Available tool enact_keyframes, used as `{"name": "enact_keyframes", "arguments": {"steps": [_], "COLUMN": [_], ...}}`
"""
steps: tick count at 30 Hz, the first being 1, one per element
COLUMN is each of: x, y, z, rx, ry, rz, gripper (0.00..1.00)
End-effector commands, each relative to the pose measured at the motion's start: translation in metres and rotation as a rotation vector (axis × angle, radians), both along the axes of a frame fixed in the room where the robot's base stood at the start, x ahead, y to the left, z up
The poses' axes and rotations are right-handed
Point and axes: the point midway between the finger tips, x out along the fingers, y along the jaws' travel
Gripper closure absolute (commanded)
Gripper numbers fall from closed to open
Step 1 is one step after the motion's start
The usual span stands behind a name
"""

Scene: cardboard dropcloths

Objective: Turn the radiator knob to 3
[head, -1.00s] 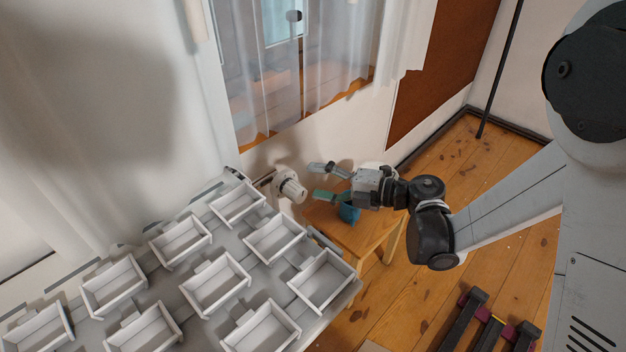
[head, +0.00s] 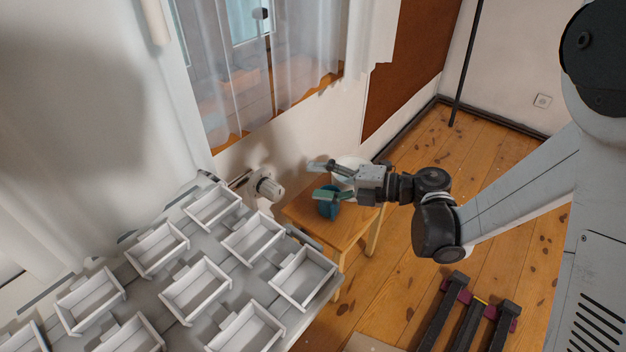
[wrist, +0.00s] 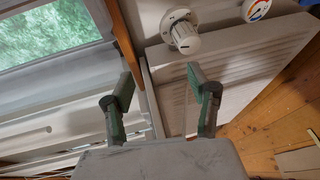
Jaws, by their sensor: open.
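The radiator knob (head: 268,188) is a white ribbed knob at the end of a pipe, by the far corner of the radiator top. In the wrist view the knob (wrist: 186,38) sits above the fingertips, right of centre, on a round white base. Its marks are too small to read. My gripper (head: 319,180) is open and empty, to the right of the knob with a clear gap. In the wrist view both fingers of my gripper (wrist: 161,75) are spread apart and neither touches the knob.
A white radiator (wrist: 235,62) shows in the wrist view, with a round coloured dial (wrist: 256,9) near it. Several white trays (head: 197,288) fill the lower left. A wooden stool (head: 345,232) with a blue cup (head: 328,207) stands below my gripper. The curtained window (head: 265,70) is behind.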

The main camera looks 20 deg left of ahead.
Motion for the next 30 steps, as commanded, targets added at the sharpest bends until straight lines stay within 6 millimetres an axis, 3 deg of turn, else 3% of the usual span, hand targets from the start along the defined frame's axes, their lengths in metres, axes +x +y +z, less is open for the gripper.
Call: {"name": "enact_keyframes", "arguments": {"steps": [18,30], "x": [0.002,0.002], "y": [-0.035,-0.037], "z": [0.008,0.008], "rx": [0.000,0.000], "ry": [0.000,0.000], "rz": [-0.001,0.000], "gripper": [0.46,0.46]}}
